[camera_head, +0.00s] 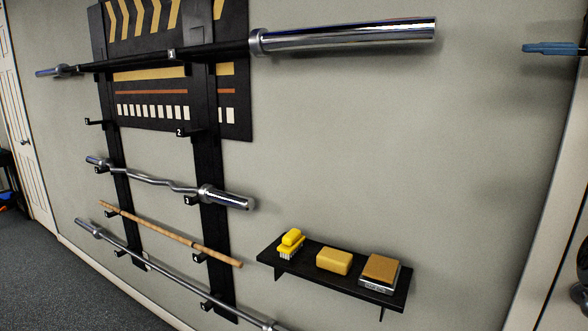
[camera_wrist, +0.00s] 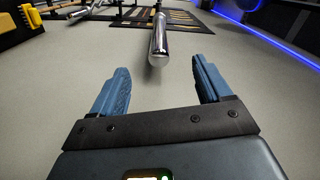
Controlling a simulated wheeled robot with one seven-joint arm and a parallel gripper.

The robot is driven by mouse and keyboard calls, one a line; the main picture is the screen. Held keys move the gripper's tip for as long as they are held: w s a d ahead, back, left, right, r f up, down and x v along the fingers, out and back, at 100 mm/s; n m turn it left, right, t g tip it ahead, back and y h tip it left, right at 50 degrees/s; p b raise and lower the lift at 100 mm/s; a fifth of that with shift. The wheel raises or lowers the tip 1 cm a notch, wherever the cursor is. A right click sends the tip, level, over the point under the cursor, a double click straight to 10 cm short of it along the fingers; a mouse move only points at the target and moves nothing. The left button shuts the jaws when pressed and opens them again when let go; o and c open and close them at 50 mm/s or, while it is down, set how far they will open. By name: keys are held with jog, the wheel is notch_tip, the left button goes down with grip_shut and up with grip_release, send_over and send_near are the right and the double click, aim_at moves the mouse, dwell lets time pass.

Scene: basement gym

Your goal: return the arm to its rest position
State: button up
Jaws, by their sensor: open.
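My gripper (camera_wrist: 160,64) is open in the wrist view, with its two blue fingers spread apart and nothing held between them. The chrome sleeve end of a long barbell (camera_wrist: 159,42) points toward the gap between the fingers from beyond the tips, apart from them. In the head view a blue finger of my gripper (camera_head: 553,48) shows at the upper right edge, to the right of that barbell's end; the rest of the arm is out of frame.
A black wall rack (camera_head: 122,185) holds the long barbell (camera_head: 345,36), a curl bar (camera_head: 165,184), a wooden stick (camera_head: 170,233) and a lower bar (camera_head: 170,276). A small black shelf (camera_head: 345,290) carries a yellow brush (camera_head: 291,244), a yellow block (camera_head: 334,261) and a tan-topped block (camera_head: 380,272).

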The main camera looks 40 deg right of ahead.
jog(key=w+a+f+m+t+h, duration=0.1)
jog(key=w+f+m+h, duration=0.1)
jog(key=w+f, duration=0.65)
jog(key=w+a+f+m+t+h, duration=0.1)
jog(key=w+f+m+h, duration=0.15)
jog(key=w+f, duration=0.65)
jog(key=a+f+m+g+h, duration=0.1)
jog(key=a+f+h, duration=0.1)
jog(key=a+f, duration=0.8)
jog(key=a+f+m+g+h, duration=0.1)
jog(key=a+f+h, duration=0.15)
jog(key=f, duration=1.35)
jog(key=s+a+f+n+g, duration=0.2)
jog(key=s+a+f+n, duration=0.2)
jog(key=s+a+f, duration=0.75)
jog(key=s+a+r+n+y, duration=0.1)
jog(key=s+a+r+n, duration=0.1)
jog(key=s+a+n, duration=0.4)
jog(key=s+a+r+n+y, duration=0.1)
jog(key=s+a+n, duration=0.6)
jog(key=s, duration=0.9)
jog(key=a+r, duration=0.1)
jog(key=a, duration=0.2)
jog(key=shift+r, duration=0.35)
